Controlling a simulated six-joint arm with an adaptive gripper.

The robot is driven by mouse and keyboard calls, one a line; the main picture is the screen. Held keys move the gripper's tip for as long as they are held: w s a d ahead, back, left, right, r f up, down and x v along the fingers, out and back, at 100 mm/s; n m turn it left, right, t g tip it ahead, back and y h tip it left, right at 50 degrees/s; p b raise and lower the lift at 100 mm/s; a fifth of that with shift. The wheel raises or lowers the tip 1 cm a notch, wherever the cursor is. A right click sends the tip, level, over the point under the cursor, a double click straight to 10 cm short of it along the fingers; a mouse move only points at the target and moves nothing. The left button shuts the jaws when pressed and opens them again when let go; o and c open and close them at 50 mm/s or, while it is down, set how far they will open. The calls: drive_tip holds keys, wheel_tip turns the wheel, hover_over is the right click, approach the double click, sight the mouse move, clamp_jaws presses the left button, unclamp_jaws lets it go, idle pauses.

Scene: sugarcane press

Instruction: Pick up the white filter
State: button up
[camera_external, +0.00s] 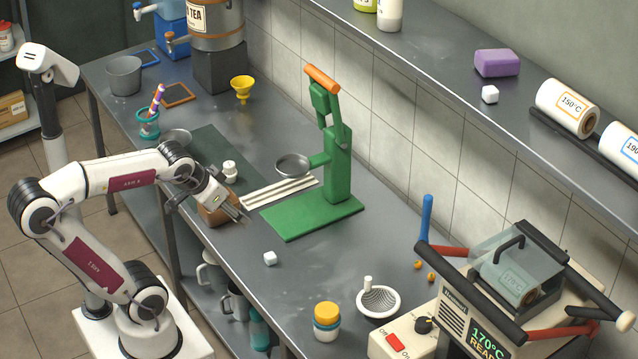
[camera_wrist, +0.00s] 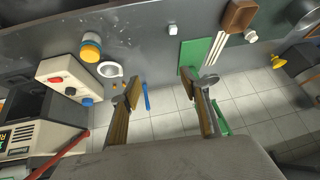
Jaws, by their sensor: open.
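The white filter (camera_external: 378,301) is a round white-rimmed mesh strainer with a short upright knob on its rim. It lies on the counter at the lower right, between the yellow-lidded jar and the heat machine. It also shows in the wrist view (camera_wrist: 110,70), left of the fingers. My gripper (camera_external: 246,215) is above the counter's front edge beside a brown wooden box, well left of the filter. In the wrist view, my gripper (camera_wrist: 160,88) has its two fingers spread with nothing between them.
A green press (camera_external: 335,180) with an orange handle stands mid-counter beside pale sticks (camera_external: 278,192). The yellow-lidded jar (camera_external: 326,320), red-switch box (camera_external: 400,341) and heat machine (camera_external: 520,290) crowd the filter. A white cube (camera_external: 270,258) lies between my gripper and the filter on otherwise clear counter.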

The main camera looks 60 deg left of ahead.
drive_tip(key=w+a+r+n+t+y, duration=0.1)
drive_tip(key=w+a+r+y, duration=0.15)
drive_tip(key=w+a, duration=1.15)
drive_tip(key=t, duration=0.5)
hover_over(230, 172)
drive_tip(key=s+d, duration=0.1)
drive_tip(key=s, duration=0.1)
wheel_tip(230, 172, down, 20)
drive_tip(key=shift+t+h, duration=0.3)
drive_tip(key=shift+h, duration=0.45)
drive_tip(key=s+f, duration=0.1)
drive_tip(key=f, duration=0.1)
drive_tip(key=s+a+f, duration=0.1)
drive_tip(key=f, duration=0.1)
drive_tip(key=s+a+f, duration=0.1)
drive_tip(key=s+f, duration=0.1)
drive_tip(key=shift+f, duration=0.1)
drive_tip(key=shift+s+f, duration=0.2)
drive_tip(key=shift+f, duration=0.1)
drive_tip(key=shift+x, duration=1.3)
